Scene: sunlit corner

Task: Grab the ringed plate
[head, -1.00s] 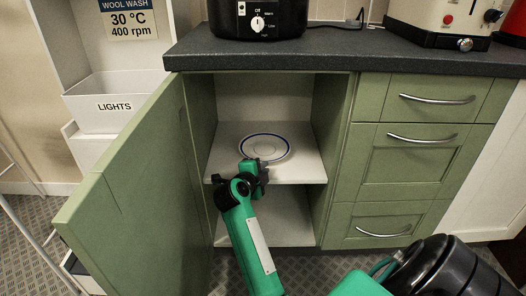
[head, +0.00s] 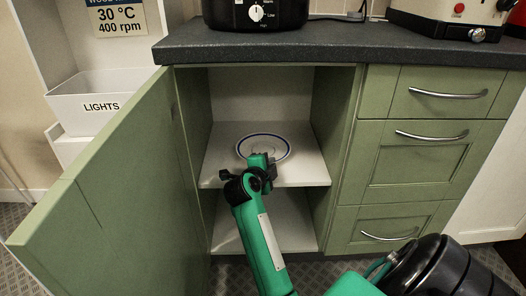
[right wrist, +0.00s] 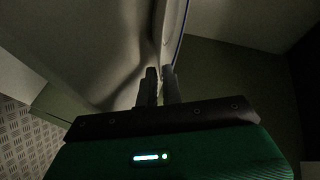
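The ringed plate (head: 248,148), white with a blue rim line, is on the upper shelf inside the open green cupboard. My right gripper (head: 264,163) reaches in over the shelf's front and is at the plate's near edge, covering part of it. In the right wrist view, the two dark fingers (right wrist: 159,86) are close together with the pale plate edge (right wrist: 173,38) running down between their tips; they look shut on it. Whether the plate is lifted off the shelf is hard to tell. My left gripper is not in view.
The cupboard door (head: 110,200) stands open at the left. The shelf (head: 305,172) is otherwise bare. A dark countertop (head: 340,42) overhangs above, carrying a black cooker (head: 285,14). Drawers (head: 415,155) stand to the right.

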